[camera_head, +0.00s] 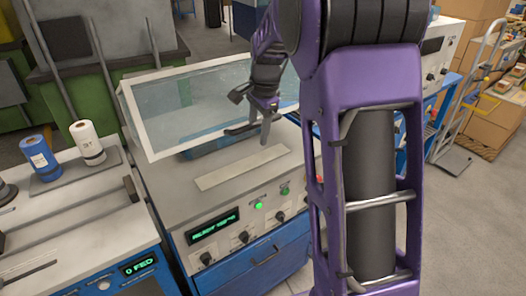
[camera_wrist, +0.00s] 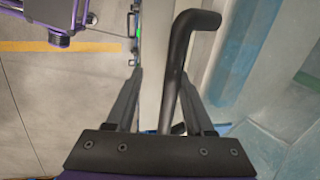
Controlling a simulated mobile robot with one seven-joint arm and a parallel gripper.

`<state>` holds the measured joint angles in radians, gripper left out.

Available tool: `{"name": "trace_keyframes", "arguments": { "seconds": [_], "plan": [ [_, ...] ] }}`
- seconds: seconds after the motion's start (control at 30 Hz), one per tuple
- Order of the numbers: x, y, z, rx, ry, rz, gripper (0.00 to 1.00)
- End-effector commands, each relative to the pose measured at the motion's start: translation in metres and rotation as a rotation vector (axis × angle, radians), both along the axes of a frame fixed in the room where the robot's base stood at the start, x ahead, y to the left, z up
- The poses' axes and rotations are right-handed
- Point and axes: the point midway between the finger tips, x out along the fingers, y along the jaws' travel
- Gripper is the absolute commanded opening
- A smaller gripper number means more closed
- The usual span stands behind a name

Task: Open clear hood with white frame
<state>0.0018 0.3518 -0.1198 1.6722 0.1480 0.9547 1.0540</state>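The clear hood (camera_head: 185,100) with a white frame sits over the back of the grey machine top (camera_head: 180,188) in the head view. It looks lowered, though a small gap under its front edge cannot be ruled out. A dark bent handle (camera_head: 238,129) is at the hood's front edge; in the wrist view the handle (camera_wrist: 178,70) runs up between my fingers. My gripper (camera_head: 262,118) is at the handle, pointing down. In the wrist view my gripper (camera_wrist: 160,85) is open, with the handle nearer the right finger. Whether that finger touches it is unclear.
The machine's front has a green-lit display (camera_head: 214,228), knobs and a blue drawer (camera_head: 262,262). At left a bench holds a blue spool (camera_head: 40,157) and a white spool (camera_head: 88,143). Cardboard boxes (camera_head: 495,122) and a hand truck stand at right. Floor at right is clear.

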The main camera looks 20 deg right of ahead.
Motion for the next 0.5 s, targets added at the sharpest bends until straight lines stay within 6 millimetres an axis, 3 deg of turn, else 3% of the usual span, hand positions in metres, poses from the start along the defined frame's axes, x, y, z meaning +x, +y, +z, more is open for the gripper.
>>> {"name": "trace_keyframes", "arguments": {
  "seconds": [0.03, 0.2, 0.5],
  "plan": [
    [-0.004, -0.001, -0.012, 0.0, 0.003, -0.002, 0.52],
    [-0.01, -0.003, -0.035, 0.0, 0.001, -0.001, 0.52],
    [-0.013, -0.004, -0.046, 0.0, 0.0, 0.001, 0.52]
  ]
}}
